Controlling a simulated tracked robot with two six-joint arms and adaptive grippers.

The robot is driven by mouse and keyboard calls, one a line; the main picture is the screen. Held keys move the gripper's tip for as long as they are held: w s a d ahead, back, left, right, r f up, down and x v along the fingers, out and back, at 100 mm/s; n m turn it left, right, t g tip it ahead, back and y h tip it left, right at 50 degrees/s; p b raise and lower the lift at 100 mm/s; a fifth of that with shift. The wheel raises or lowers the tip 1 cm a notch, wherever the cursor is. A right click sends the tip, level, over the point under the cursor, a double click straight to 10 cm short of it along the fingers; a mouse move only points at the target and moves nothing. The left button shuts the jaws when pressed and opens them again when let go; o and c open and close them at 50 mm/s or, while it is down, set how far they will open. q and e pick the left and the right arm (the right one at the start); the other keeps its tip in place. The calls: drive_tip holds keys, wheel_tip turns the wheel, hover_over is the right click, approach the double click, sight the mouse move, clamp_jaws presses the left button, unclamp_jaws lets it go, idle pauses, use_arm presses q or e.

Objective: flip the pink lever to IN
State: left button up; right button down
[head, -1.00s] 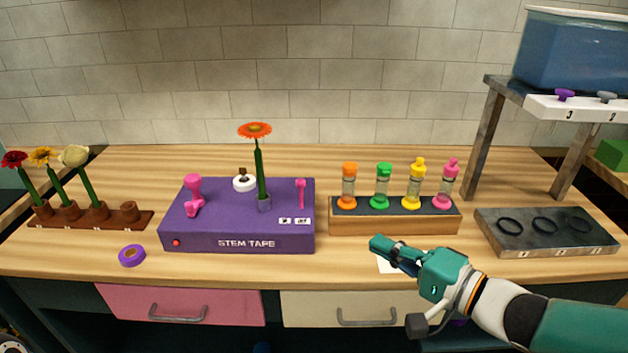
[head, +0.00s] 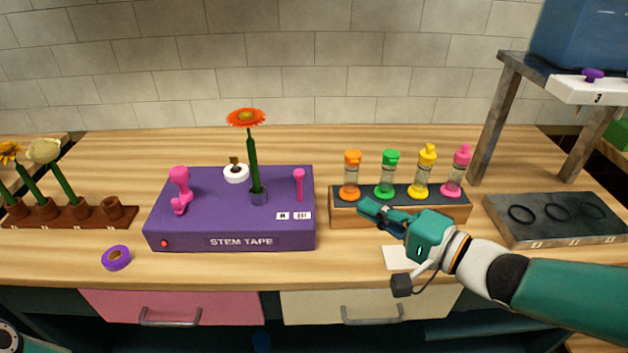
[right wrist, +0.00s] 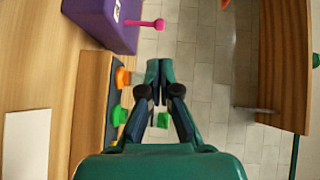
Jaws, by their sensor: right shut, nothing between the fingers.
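The purple stem tape box (head: 230,220) stands on the counter. The pink lever (head: 299,186) stands upright at the right end of its top, behind two small white labels (head: 293,216) too small to read surely. The lever also shows in the right wrist view (right wrist: 146,24), beyond my fingertips and left of them. My right gripper (head: 366,206) is shut and empty, right of the box and in front of the bottle rack, apart from the lever. It fills the middle of the right wrist view (right wrist: 158,72). My left gripper is not in view.
An orange flower (head: 247,118) stands in a holder on the box, left of the lever. A pink press-like handle (head: 180,188) is at its left. The rack (head: 340,212) of capped bottles stands close behind my right gripper. A purple tape roll (head: 116,257) lies front left.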

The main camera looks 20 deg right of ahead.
sight(302, 177)
drive_tip(key=b+x, duration=0.1)
drive_tip(key=x, duration=1.2)
drive_tip(key=shift+w+a, duration=0.1)
drive_tip(key=shift+a, duration=0.1)
